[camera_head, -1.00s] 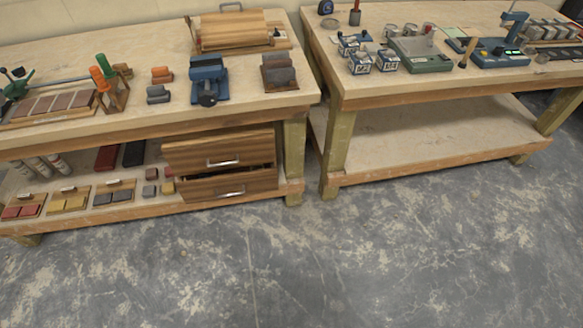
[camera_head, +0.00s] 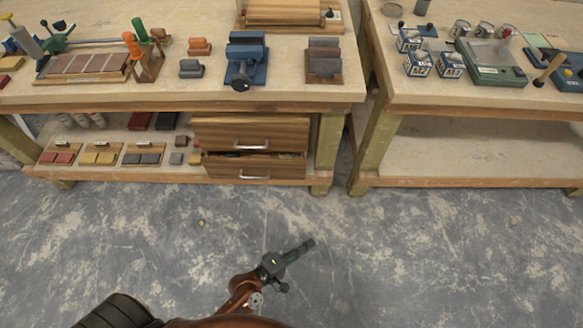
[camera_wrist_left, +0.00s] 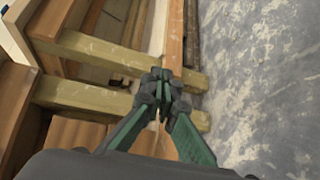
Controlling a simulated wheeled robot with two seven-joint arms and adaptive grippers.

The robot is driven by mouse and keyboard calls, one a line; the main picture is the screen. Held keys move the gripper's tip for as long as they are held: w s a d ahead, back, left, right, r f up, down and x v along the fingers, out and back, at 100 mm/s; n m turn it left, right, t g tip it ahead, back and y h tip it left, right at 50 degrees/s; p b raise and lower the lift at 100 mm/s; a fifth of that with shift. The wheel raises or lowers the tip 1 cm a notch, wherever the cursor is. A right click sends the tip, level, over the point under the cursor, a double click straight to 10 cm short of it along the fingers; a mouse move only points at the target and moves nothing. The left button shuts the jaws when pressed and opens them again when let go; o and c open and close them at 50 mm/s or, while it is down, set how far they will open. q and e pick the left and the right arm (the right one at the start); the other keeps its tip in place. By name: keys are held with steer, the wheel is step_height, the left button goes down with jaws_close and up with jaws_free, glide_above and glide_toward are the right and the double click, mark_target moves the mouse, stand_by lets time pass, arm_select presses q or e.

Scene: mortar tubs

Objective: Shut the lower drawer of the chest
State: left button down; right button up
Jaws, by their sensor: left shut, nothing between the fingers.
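The wooden chest (camera_head: 250,134) stands on the lower shelf of the left bench, near its right end. Its lower drawer (camera_head: 225,170) sticks out part way, with a dark gap along its top edge and a silver handle (camera_head: 254,176) on its front. The upper drawer (camera_head: 225,134) looks shut. My left gripper (camera_head: 309,243) is shut and empty, over the floor in front of the bench and apart from the drawer. In the left wrist view its fingertips (camera_wrist_left: 161,76) meet, with brown wooden fronts at the lower left. My right gripper is not in view.
The bench leg (camera_head: 328,150) stands just right of the chest, with a second bench (camera_head: 470,155) beyond a narrow gap. Small sample blocks (camera_head: 178,158) lie left of the chest. The concrete floor (camera_head: 430,260) in front is clear.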

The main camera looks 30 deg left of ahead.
arm_select(q)
steer(key=w+a+r+n+t+y, duration=0.45)
steer(key=w+n, duration=0.35)
steer(key=n, duration=0.3)
steer(key=n+g+y, duration=0.4)
steer(key=n+y, duration=0.7)
steer(key=n, duration=0.5)
glide_toward(292, 162)
steer(key=shift+t+h, duration=0.25)
steer(key=b+x, duration=0.4)
steer(key=x, duration=0.2)
steer(key=shift+w+a, duration=0.1)
steer(key=shift+a, duration=0.1)
steer(key=shift+w+a+r, duration=0.1)
steer(key=shift+w+a, duration=0.05)
steer(key=shift+w, duration=0.05)
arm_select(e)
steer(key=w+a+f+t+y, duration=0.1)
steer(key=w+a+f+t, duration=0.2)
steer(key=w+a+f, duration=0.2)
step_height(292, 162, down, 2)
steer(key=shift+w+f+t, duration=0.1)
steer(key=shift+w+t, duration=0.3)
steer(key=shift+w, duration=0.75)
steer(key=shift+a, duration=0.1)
